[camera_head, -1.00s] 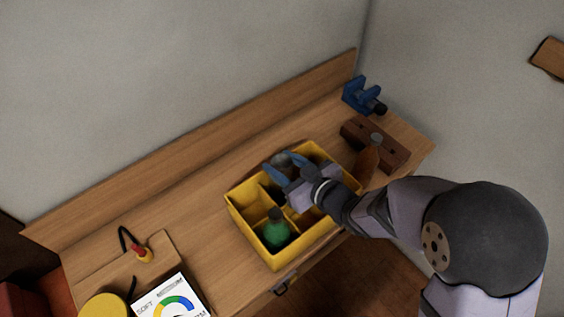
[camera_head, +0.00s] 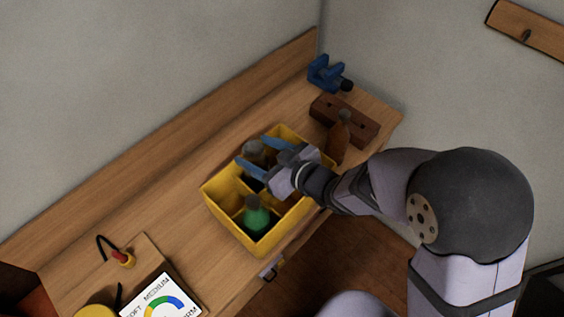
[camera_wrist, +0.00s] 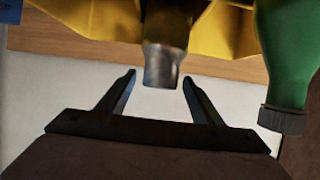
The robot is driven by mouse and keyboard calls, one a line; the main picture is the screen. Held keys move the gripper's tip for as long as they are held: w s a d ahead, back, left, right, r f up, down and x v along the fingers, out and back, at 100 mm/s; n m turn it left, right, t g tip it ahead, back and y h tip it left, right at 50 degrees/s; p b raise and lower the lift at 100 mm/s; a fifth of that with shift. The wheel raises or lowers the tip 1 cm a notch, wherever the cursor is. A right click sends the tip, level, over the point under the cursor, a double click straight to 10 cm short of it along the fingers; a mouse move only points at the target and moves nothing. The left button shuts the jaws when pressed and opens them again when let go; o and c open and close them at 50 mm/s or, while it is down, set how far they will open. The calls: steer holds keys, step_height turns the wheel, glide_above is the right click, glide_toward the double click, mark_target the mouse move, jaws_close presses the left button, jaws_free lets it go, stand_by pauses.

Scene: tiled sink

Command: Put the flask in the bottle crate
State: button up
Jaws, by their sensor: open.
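The yellow bottle crate (camera_head: 217,207) stands on the wooden bench. A grey flask (camera_head: 252,148) stands in a compartment at its back; its lower part is hidden by the crate and my gripper. My gripper (camera_head: 256,153) is open at the crate's back half, its blue fingers on either side of the flask. In the wrist view the flask's metallic neck (camera_wrist: 162,66) shows between and beyond the spread fingertips (camera_wrist: 159,78), with visible gaps at both sides. The fingers do not appear to press on it.
A green bottle (camera_head: 257,218) with a dark cap occupies the crate's front compartment; it is close at right in the wrist view (camera_wrist: 290,55). A brown bottle-like object (camera_head: 338,143), a wooden block (camera_head: 352,118) and a blue vise (camera_head: 325,75) stand beyond the crate.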

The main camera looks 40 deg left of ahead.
steer(key=b+v, duration=0.1)
steer(key=v, duration=0.9)
steer(key=shift+d, duration=0.25)
steer(key=w+d+f+m+t+h, duration=0.2)
steer(key=w+d+m+t+h, duration=0.1)
steer(key=w+d, duration=0.4)
steer(key=w+d+f+m+t+h, duration=0.25)
steer(key=w+d, duration=0.25)
steer(key=w, duration=0.3)
steer(key=w+d+f+m+t+h, duration=0.1)
steer(key=w+d+m+h, duration=0.1)
steer(key=d, duration=0.5)
steer(key=w+d+f+m+h, duration=0.1)
steer(key=d+m+h, duration=0.2)
steer(key=d, duration=0.3)
steer(key=s+d+f+m+g+h, duration=0.2)
steer(key=s+d+m+h, duration=0.15)
steer(key=d, duration=0.75)
steer(key=s+d+m+g, duration=0.4)
steer(key=s, duration=0.6)
steer(key=shift+d+y, duration=0.3)
steer(key=shift+d, duration=0.05)
